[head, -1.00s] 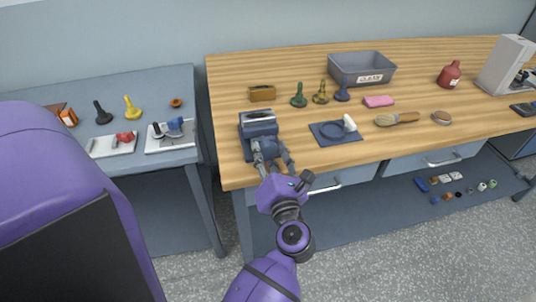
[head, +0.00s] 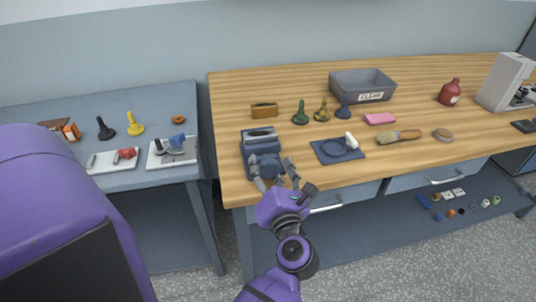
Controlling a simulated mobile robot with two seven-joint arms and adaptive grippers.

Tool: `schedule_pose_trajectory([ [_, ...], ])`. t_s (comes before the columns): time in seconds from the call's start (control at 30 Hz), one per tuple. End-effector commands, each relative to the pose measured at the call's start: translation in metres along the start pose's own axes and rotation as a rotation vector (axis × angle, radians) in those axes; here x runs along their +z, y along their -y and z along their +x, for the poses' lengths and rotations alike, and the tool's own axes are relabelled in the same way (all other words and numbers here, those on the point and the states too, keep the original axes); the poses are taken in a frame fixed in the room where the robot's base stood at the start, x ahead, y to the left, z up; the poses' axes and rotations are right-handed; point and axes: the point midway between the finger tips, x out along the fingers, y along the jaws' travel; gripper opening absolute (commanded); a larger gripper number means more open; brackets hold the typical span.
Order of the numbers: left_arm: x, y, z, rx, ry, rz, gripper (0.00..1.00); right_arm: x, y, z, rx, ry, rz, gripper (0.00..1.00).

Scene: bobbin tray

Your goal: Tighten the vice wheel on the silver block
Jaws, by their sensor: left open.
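The vice (head: 254,147) is a dark blue-grey block at the left front of the wooden bench, with a dark round wheel (head: 266,165) on its front side. A silver block (head: 261,133) lies at the top of the vice, between its jaws as far as I can see. My left gripper (head: 275,173) is open, with its fingers at the wheel's front and right side. Whether the fingers touch the wheel I cannot tell. My right gripper is not in view.
A blue mat (head: 338,150) with a ring and a white piece lies right of the vice. A side table (head: 95,175) with white trays is at left.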

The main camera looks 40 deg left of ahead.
Motion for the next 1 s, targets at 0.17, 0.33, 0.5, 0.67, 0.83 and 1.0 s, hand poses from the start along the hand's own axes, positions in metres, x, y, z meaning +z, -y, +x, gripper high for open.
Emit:
schedule_pose_trajectory([
  [0.17, 0.037, -0.027, 0.000, 0.015, 0.008, -0.009, 0.58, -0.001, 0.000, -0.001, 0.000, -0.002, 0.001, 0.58],
  [0.33, 0.057, -0.043, 0.000, 0.019, 0.005, -0.002, 0.58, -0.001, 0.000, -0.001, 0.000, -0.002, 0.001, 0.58],
  [0.5, 0.067, -0.048, 0.000, 0.013, 0.004, -0.001, 0.58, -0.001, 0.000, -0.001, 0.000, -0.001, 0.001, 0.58],
  [0.67, 0.069, -0.048, 0.000, 0.011, 0.004, 0.000, 0.58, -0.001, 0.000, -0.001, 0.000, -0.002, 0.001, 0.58],
  [0.83, 0.068, -0.047, 0.000, 0.010, 0.005, 0.001, 0.58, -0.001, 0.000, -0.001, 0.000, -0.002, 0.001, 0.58],
  [1.0, 0.067, -0.050, 0.000, 0.023, 0.032, 0.050, 0.58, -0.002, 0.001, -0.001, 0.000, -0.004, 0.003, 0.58],
])
